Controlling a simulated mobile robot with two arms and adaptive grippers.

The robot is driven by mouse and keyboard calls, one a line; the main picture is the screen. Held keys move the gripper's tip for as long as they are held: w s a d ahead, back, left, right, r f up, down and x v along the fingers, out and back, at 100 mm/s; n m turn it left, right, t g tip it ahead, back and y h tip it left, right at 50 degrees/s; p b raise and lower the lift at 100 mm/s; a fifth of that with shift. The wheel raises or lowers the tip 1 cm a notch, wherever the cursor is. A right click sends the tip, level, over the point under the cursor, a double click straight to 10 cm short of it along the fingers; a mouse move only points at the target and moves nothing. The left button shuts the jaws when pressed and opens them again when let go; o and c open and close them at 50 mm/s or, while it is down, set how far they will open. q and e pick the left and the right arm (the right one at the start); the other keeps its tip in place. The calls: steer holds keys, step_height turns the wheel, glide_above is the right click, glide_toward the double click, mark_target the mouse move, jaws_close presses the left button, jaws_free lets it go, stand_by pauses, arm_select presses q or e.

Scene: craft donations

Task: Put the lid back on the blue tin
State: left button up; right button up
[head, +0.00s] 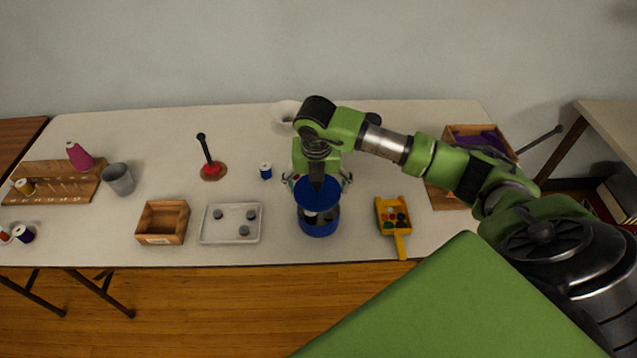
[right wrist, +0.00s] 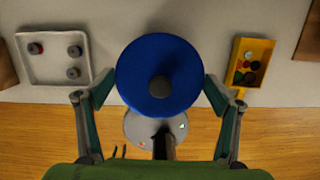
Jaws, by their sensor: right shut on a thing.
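The blue lid (head: 318,194) is round, with a dark knob in its middle. My right gripper (head: 317,181) is shut on it, with its fingers at opposite sides of the rim. The lid is held above the blue tin (head: 318,230) and toward its far side. The tin stands upright near the table's front edge, and part of its opening shows below the lid. In the right wrist view, the lid (right wrist: 146,65) lies between the fingers of the gripper (right wrist: 160,88). My left gripper is out of view.
A grey tray (head: 232,238) with dark pieces and a wooden box (head: 148,222) stand left of the tin. A yellow scoop (head: 401,244) with buttons is at right. A blue thread spool (head: 266,171) stands behind left. The table (head: 275,225) is bare between tray and tin.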

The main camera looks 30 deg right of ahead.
steer(key=shift+d+f+m, duration=0.2)
steer(key=shift+d+m, duration=0.05)
steer(key=shift+m, duration=0.15)
steer(key=shift+f, duration=0.2)
steer(key=shift+f+b, duration=2.25)
steer(key=shift+f, duration=0.75)
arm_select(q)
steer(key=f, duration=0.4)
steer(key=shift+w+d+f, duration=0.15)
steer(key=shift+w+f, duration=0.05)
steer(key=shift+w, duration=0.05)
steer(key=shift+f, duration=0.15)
arm_select(e)
steer(key=shift+r, duration=0.1)
arm_select(q)
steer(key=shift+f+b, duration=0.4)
steer(key=shift+b, duration=0.15)
arm_select(e)
steer(key=shift+f, duration=0.2)
steer(key=o, duration=1)
steer(key=shift+c, duration=0.2)
